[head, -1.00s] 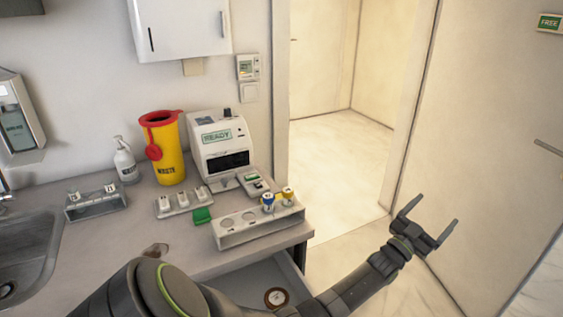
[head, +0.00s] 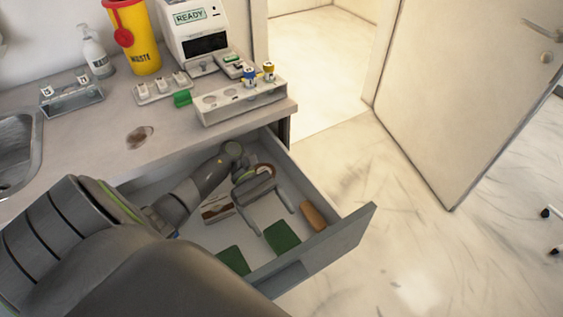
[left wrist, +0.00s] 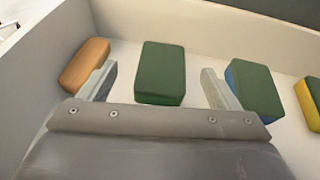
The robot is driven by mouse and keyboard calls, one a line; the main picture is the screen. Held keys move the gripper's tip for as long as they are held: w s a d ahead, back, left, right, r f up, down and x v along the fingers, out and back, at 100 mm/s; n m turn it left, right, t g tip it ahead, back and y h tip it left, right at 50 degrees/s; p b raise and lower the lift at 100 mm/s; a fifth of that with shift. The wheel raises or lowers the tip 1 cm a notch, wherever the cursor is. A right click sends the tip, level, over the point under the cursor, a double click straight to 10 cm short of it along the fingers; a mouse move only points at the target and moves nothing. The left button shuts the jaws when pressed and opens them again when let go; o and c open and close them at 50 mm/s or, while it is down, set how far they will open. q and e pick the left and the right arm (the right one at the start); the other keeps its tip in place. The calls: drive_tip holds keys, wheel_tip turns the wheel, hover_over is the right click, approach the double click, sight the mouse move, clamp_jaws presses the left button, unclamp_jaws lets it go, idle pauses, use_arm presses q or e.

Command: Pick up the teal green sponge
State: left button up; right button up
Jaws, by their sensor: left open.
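A dark green sponge (left wrist: 163,73) lies in the open drawer; it also shows in the head view (head: 282,238). A second green sponge (left wrist: 258,85) with a blue side lies to its right in the wrist view, and in the head view (head: 234,261). I cannot tell for sure which of them counts as teal green. My left gripper (head: 273,223) is over the drawer, open and empty. In the wrist view its fingertips (left wrist: 160,70) are on either side of the dark green sponge, apart from it. My right gripper is not in view.
An orange-brown block (left wrist: 84,64) lies beside the left finger in the wrist view. A yellow-sided block (left wrist: 309,104) is at the right edge. The drawer's front wall (head: 320,255) and the counter (head: 85,150) bound the space. A tube rack (head: 240,103) stands on the counter.

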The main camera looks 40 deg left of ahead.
sight(280, 233)
use_arm(q)
drive_tip(key=shift+s+a+f+m, duration=0.3)
drive_tip(key=shift+f, duration=0.05)
drive_tip(key=shift+s+d+f, duration=0.1)
drive_tip(key=shift+s, duration=0.1)
drive_tip(key=p+x, duration=0.1)
drive_tip(key=x, duration=0.1)
drive_tip(key=shift+d+f+p, duration=0.1)
drive_tip(key=shift+d+p, duration=0.15)
drive_tip(key=shift+p, duration=0.05)
drive_tip(key=shift+y, duration=0.3)
drive_tip(key=p+x, duration=0.1)
drive_tip(key=x, duration=0.1)
drive_tip(key=p+x, duration=0.1)
drive_tip(key=x, duration=0.1)
drive_tip(key=shift+w+d+f, duration=0.2)
drive_tip(key=shift+d+f, duration=0.05)
drive_tip(key=c, duration=1.1)
drive_tip(key=shift+o, duration=0.2)
